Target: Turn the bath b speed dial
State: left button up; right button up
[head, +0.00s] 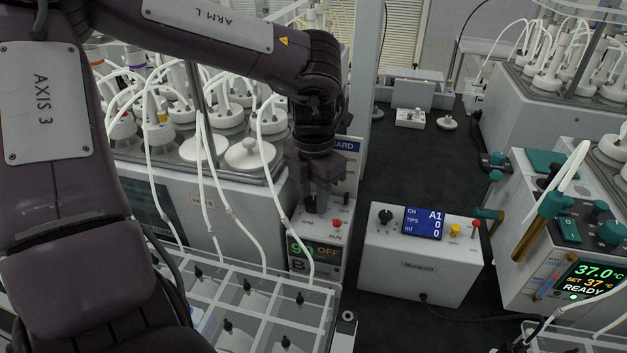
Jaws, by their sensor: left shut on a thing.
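The bath B control unit (315,259) stands in the middle of the view, with a lit display reading OFF beside digits and a large letter B below. A red button (337,223) marked RUN is on its top face. My left gripper (313,203) points down onto the top of this unit, left of the red button. It is shut on the speed dial, which is mostly hidden beneath the fingers. My right gripper is not in view.
A white box with a blue display (422,223) and a black knob (385,216) stands just right. A clear rack (262,290) with black-topped fittings is in front. Lidded vessels with white tubes (250,160) stand behind left. Dark bench (420,165) is free behind the white box.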

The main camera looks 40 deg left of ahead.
aim_at(313, 201)
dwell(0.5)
pick_arm(q)
jog(key=o, duration=1)
jog(key=shift+r, duration=0.1)
notch_tip(313, 201, up, 8)
jog(key=shift+f+b, duration=0.15)
jog(key=shift+b, duration=0.2)
jog(key=shift+s+f, duration=0.1)
